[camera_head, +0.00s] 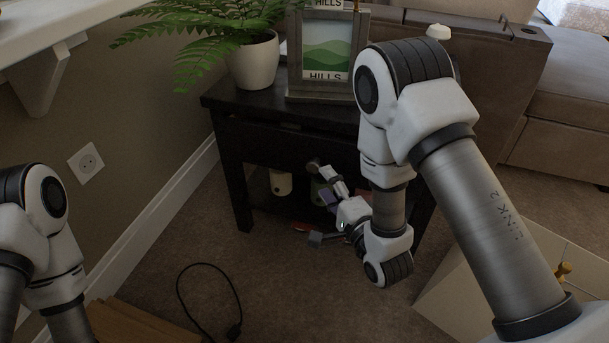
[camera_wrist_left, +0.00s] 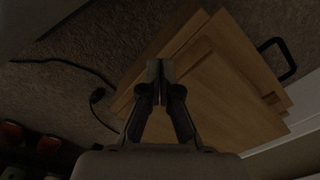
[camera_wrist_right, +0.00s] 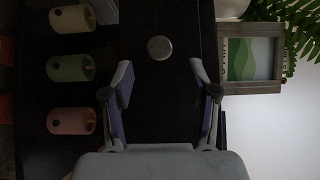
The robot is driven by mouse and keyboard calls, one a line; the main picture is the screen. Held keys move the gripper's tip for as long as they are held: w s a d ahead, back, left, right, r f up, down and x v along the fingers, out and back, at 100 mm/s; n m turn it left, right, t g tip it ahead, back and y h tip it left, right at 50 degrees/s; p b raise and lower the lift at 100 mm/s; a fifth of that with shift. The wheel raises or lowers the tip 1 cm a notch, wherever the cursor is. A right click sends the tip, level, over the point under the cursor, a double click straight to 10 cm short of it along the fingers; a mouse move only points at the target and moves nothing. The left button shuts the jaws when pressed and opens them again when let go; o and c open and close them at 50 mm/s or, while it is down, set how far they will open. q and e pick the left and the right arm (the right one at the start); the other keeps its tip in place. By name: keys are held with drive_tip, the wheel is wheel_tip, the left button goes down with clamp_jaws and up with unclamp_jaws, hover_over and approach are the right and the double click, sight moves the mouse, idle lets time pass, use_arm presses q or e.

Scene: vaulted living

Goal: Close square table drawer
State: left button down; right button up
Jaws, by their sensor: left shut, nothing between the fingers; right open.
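The square table (camera_head: 221,100) is dark, nearly black, and stands against the wall in the head view. Its drawer front (camera_head: 270,147) lies under the tabletop. In the right wrist view the drawer front (camera_wrist_right: 180,105) is a dark panel with a round grey knob (camera_wrist_right: 159,48). How far the drawer stands out is hard to tell. My right gripper (camera_head: 314,202) is low in front of the table, partly behind my arm. It is open and empty, its fingers (camera_wrist_right: 161,75) spread on either side below the knob in the picture. My left gripper (camera_wrist_left: 162,68) is shut and empty above wooden boards.
A potted fern (camera_head: 253,62) and a framed picture (camera_head: 327,50) stand on the tabletop. Cream (camera_wrist_right: 72,19), green (camera_wrist_right: 70,68) and pink (camera_wrist_right: 71,121) cylinders sit on the lower shelf. Wooden boards (camera_wrist_left: 225,85) and a black cable (camera_head: 209,267) lie on the carpet. A sofa (camera_head: 555,100) is at right.

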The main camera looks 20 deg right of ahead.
sight(315, 169)
drive_tip(key=w+b, duration=0.1)
drive_tip(key=w, duration=0.2)
drive_tip(key=w+a+b, duration=0.1)
drive_tip(key=w, duration=0.2)
drive_tip(key=shift+w+a, duration=0.2)
drive_tip(key=shift+w, duration=0.1)
clamp_jaws()
drive_tip(key=w+d, duration=0.1)
drive_tip(key=w+d+p, duration=0.1)
drive_tip(key=w, duration=0.1)
drive_tip(key=shift+w+d, duration=0.15)
drive_tip(key=shift+w, duration=0.05)
drive_tip(key=shift+w+r, duration=0.1)
unclamp_jaws()
drive_tip(key=shift+w+d, duration=0.1)
